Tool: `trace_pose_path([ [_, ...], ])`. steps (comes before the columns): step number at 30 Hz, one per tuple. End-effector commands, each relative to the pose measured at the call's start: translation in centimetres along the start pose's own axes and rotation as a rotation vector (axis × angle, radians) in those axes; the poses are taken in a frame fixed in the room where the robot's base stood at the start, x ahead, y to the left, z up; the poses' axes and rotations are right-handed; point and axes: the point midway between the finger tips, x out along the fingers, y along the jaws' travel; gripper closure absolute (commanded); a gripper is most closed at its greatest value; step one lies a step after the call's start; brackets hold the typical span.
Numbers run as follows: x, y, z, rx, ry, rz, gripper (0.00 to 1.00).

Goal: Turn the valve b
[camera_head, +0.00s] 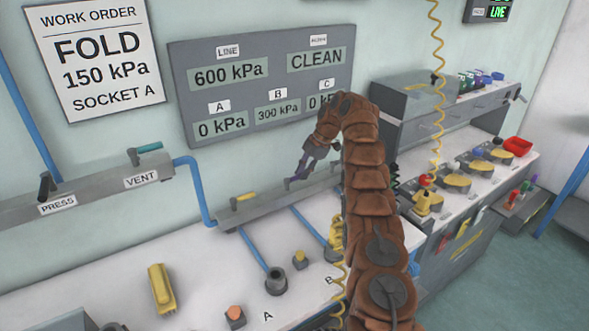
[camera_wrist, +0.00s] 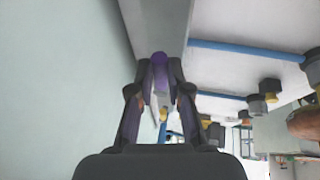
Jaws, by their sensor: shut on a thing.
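My gripper (camera_head: 304,168) reaches down to the grey manifold rail (camera_head: 268,210) on the wall above the bench. In the wrist view my gripper (camera_wrist: 160,88) has its fingers closed in around a purple lever handle (camera_wrist: 158,62), which appears to be valve B. Its lower part is hidden between the fingers. In the head view my fingers and arm overlap the handle. A yellow-handled valve (camera_head: 244,197) sits at the left end of the same rail. The wall panel (camera_head: 262,78) reads LINE 600 kPa, A 0 kPa, B 300 kPa and CLEAN; the C reading is partly hidden.
Blue pipes (camera_head: 252,248) run from the rail to bench sockets (camera_head: 276,281). PRESS and VENT levers (camera_head: 146,149) stand on another rail at left. A yellow block (camera_head: 162,287) lies on the bench. My arm hides the right end of the rail.

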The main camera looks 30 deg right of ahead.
Motion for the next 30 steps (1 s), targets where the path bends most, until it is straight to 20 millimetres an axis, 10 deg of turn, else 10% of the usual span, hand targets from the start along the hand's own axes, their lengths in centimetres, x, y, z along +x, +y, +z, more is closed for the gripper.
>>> trace_pose_path([
  [14,-0.02,0.01,-0.13,-0.014,-0.001,-0.004,1.0],
  [15,-0.02,0.01,-0.14,-0.014,-0.001,-0.004,0.8],
  [21,-0.03,-0.06,-0.06,-0.012,0.0,-0.004,0.59],
  [30,-0.06,-0.14,0.08,-0.009,0.0,-0.004,0.58],
])
